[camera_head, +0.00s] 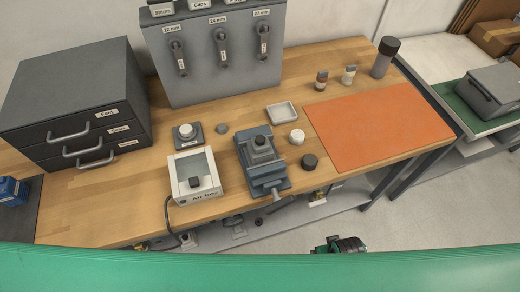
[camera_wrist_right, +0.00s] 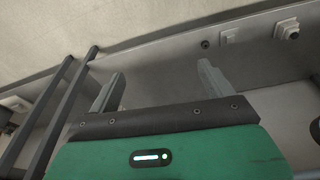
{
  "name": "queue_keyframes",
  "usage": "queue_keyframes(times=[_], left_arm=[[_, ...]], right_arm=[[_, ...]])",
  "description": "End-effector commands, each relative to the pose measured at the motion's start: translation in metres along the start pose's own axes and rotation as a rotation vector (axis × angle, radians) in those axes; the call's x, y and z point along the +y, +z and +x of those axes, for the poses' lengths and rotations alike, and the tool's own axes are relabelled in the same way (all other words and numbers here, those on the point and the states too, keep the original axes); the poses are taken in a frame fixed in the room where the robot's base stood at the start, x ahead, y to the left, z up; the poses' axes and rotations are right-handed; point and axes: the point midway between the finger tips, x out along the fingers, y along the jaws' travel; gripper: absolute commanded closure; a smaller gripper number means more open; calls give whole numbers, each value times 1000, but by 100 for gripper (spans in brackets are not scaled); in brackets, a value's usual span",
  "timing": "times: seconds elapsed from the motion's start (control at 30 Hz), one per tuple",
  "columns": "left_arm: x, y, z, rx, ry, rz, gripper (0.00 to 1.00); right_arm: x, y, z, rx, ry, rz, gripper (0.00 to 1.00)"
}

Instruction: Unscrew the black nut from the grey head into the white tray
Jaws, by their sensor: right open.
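A blue-grey vise (camera_head: 262,172) stands at the front middle of the workbench. A dark grey block, seemingly the grey head (camera_head: 261,152), sits in it with a small dark piece on top that looks like the black nut (camera_head: 261,141). My left gripper is not in view.
Right of the vise are a white knob (camera_head: 297,137), a black round piece (camera_head: 310,161) and an orange mat (camera_head: 380,125). Left are the air box (camera_head: 196,178), a round-topped device (camera_head: 187,135) and a drawer cabinet (camera_head: 75,100). A tool panel (camera_head: 222,60) stands behind.

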Motion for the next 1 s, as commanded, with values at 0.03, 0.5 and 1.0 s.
queue_keyframes(times=[0.03, 0.5, 1.0], left_arm=[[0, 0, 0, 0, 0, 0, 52], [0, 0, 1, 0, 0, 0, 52], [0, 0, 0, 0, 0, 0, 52]], right_arm=[[1, -10, -25, 15, 1, 1, 16], [-22, -99, -215, 230, 109, -554, 16], [-103, -196, -268, 423, 699, -1951, 16]])
